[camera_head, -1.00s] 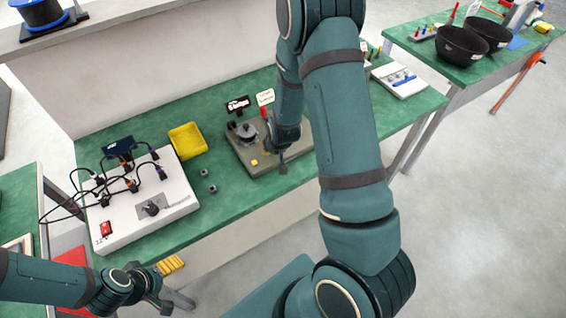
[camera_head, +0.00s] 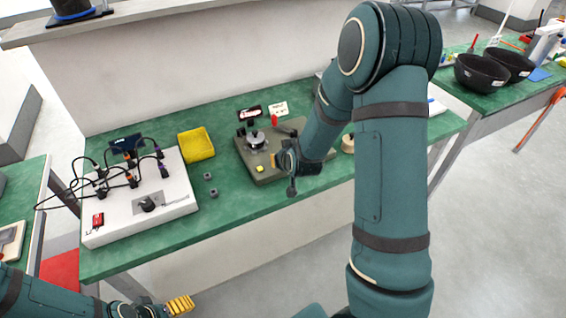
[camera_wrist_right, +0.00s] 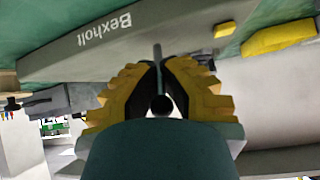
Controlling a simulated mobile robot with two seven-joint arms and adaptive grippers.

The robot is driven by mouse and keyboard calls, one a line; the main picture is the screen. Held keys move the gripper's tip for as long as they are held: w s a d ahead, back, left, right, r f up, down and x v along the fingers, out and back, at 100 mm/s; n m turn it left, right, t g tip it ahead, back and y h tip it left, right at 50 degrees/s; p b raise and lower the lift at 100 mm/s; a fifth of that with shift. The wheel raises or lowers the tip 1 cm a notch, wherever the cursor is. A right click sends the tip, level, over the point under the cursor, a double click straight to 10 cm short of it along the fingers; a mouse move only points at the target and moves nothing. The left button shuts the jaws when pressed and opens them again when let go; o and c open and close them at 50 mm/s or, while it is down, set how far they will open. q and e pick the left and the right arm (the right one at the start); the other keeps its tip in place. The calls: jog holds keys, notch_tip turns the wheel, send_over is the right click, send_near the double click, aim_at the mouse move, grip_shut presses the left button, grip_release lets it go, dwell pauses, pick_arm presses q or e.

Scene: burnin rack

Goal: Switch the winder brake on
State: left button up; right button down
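The winder (camera_head: 278,172) is a grey-beige box on the green bench, with a dark spindle (camera_head: 255,138), a red knob (camera_head: 274,120) and a yellow button (camera_head: 260,169) on top. My right gripper (camera_head: 275,160) is at its right front part, partly hidden by my wrist. In the right wrist view, the yellow ridged fingers (camera_wrist_right: 160,80) are close together around a thin grey rod with a dark round end (camera_wrist_right: 161,105). The grey wall marked Bexholt (camera_wrist_right: 70,45) is beyond the fingertips. My left gripper (camera_head: 180,305) is low, away from the winder; its finger gap is unclear.
Black bowls (camera_head: 482,72) are on the right bench. The bench front edge is clear.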

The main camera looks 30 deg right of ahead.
jog(key=shift+r, duration=0.1)
dwell(0.3)
jog(key=c, duration=1.1)
grip_release()
jog(key=v, duration=1.2)
jog(key=a+f+g+y, duration=0.1)
jog(key=a+f, duration=0.2)
jog(key=f, duration=0.1)
jog(key=s+a+f+n+g+y, duration=0.1)
jog(key=a+f, duration=0.3)
jog(key=s+a+f+g, duration=0.1)
jog(key=a+f, duration=0.2)
jog(key=f, duration=0.2)
jog(key=shift+s+a+n+g+y, duration=0.1)
jog(key=shift+a+n+g+y, duration=0.2)
jog(key=shift+n+y, duration=0.1)
jog(key=s+a+f+g+y, duration=0.1)
jog(key=s+a+f, duration=0.1)
jog(key=a+f, duration=0.1)
jog(key=s+a+f+g+y, duration=0.1)
jog(key=s+a+f, duration=0.2)
jog(key=a, duration=0.1)
jog(key=s+a+f+g+y, duration=0.1)
jog(key=s+a+f+g, duration=0.1)
jog(key=s+a+f, duration=0.1)
jog(key=shift+s+a+f, duration=0.25)
jog(key=shift+a+f, duration=0.2)
jog(key=shift+a, duration=0.3)
